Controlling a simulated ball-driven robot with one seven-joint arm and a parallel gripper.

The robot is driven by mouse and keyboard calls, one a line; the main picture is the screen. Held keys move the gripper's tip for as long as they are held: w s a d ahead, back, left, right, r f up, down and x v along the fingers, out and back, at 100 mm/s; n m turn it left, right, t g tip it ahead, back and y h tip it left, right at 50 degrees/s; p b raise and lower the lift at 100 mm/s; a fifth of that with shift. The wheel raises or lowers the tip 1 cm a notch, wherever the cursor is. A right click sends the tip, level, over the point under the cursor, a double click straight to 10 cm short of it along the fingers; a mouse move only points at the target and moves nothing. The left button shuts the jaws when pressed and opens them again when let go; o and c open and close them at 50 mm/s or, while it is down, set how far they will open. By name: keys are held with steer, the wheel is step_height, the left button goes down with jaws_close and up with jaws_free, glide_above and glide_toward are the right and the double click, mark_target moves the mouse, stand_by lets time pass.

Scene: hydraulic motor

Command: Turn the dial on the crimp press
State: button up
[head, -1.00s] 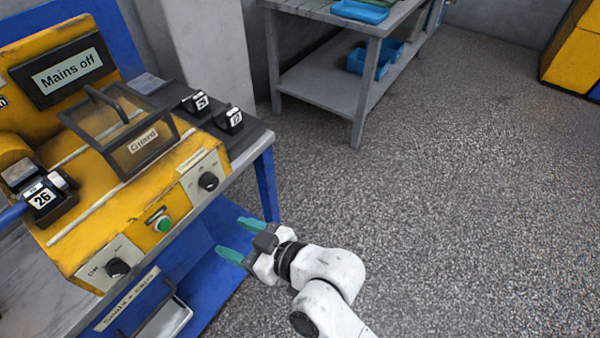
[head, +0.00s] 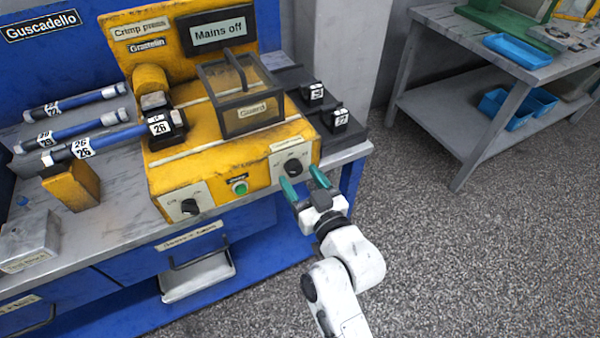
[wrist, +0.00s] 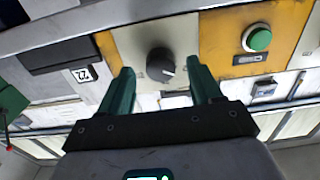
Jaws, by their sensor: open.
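The yellow crimp press (head: 215,150) stands on the bench with two black dials on its front. The right dial (head: 293,167) sits on a pale plate; the left dial (head: 189,206) is on another plate. A green button (head: 239,187) lies between them. My gripper (head: 303,182) is open and empty, its teal fingertips just in front of and slightly below the right dial. In the wrist view, this dial (wrist: 160,64) appears between the two fingertips, a little beyond them. I cannot tell whether they touch it. Its scale markings are too small to read.
A guard box (head: 240,95) and a "Mains off" display (head: 218,28) are on the press. Small numbered black blocks (head: 340,122) stand at its right. Numbered hoses (head: 85,145) lie at left. Open floor (head: 480,260) is at right; a grey table (head: 440,100) stands behind.

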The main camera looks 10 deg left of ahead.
steer(key=shift+w+a, duration=0.4)
steer(key=shift+w, duration=0.15)
steer(key=shift+c, duration=0.3)
steer(key=c, duration=1)
steer(key=shift+m, duration=0.3)
steer(key=m+p, duration=0.3)
steer(key=m, duration=0.2)
steer(key=shift+r+m, duration=0.1)
steer(key=shift+m, duration=0.2)
steer(key=m+p, duration=0.2)
steer(key=m, duration=0.3)
steer(key=shift+m, duration=0.4)
